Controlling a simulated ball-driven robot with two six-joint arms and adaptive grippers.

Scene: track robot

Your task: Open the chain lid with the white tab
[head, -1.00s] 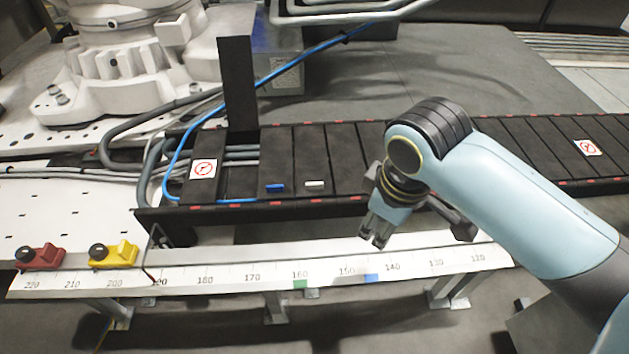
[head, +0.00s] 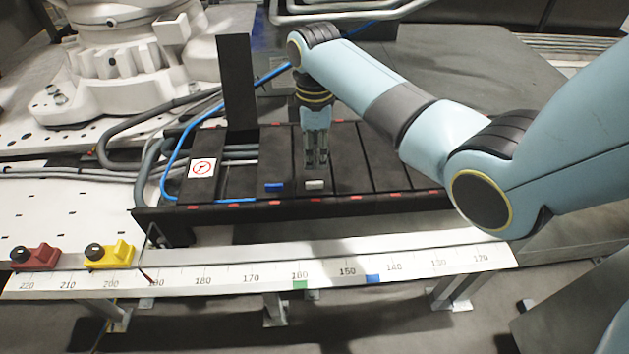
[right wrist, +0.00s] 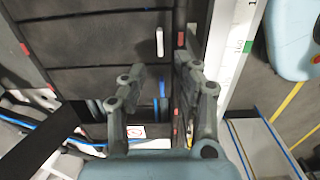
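The white tab (head: 314,184) sits on a closed black chain lid (head: 340,178) near its front edge. The white tab also shows in the right wrist view (right wrist: 159,42), beyond the fingertips. My right gripper (head: 316,166) points down over the chain, just behind the white tab in the head view. Its fingers are apart and empty in the right wrist view (right wrist: 160,70). Whether they touch the lid I cannot tell. My left gripper is not in view.
A blue tab (head: 274,187) sits on the lid to the left, also seen in the right wrist view (right wrist: 162,86). A black lid (head: 238,90) stands upright at the chain's open section. A blue cable (head: 180,160) runs there. A ruler rail (head: 250,275) lies in front.

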